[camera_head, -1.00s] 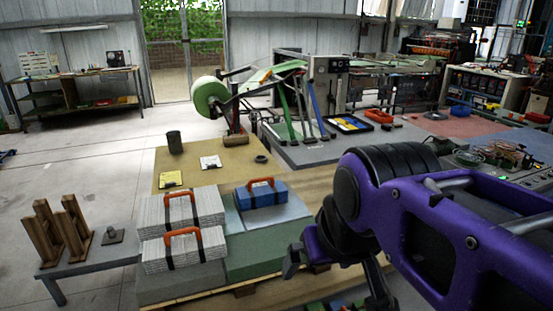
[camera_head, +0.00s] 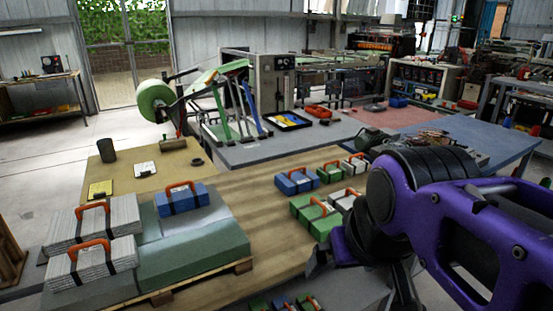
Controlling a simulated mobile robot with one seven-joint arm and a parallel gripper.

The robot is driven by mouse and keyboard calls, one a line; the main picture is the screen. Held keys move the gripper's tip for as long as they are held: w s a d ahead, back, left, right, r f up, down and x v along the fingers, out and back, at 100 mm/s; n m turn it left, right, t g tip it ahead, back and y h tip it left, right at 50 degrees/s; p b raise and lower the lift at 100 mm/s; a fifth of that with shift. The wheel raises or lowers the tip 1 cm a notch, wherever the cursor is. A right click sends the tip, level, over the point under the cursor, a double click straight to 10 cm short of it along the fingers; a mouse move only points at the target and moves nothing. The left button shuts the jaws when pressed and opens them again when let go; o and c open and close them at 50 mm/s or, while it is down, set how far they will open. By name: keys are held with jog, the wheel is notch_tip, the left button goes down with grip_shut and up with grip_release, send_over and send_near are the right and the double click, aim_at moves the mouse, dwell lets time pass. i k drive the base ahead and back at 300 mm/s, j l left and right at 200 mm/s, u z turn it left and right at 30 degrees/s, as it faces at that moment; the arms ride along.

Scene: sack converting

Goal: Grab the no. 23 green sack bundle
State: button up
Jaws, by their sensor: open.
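Several small green sack bundles with orange handles are in view, and I cannot read a number on any of them. Two green bundles (camera_head: 302,206) and (camera_head: 324,228) sit side by side on the wooden table, just left of my gripper. Another green bundle (camera_head: 330,174) sits farther back, between blue and white ones. More green (camera_head: 258,304) shows at the bottom edge, cut off by the frame. My gripper (camera_head: 358,274) points down at the right, open, with nothing seen between its fingers. My purple arm hides part of the table behind it.
Blue bundles (camera_head: 293,183) and white bundles (camera_head: 344,199) stand close to the green ones. Large white bundles (camera_head: 105,258) and a blue bundle (camera_head: 181,201) lie on stacks at the left. The wooden tabletop (camera_head: 258,215) between is clear.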

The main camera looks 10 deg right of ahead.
aim_at(333, 173)
jog(key=l+z, duration=0.25)
jog(key=l, duration=0.15)
jog(key=i+l+u, duration=0.3)
jog(key=l, duration=0.3)
jog(key=i+l+u, duration=0.3)
jog(key=l, duration=0.4)
jog(key=i+l+u, duration=0.15)
jog(key=l, duration=0.25)
jog(key=k+l+u, duration=0.1)
jog(key=k+l, duration=0.15)
jog(key=l, duration=0.2)
jog(key=u, duration=0.05)
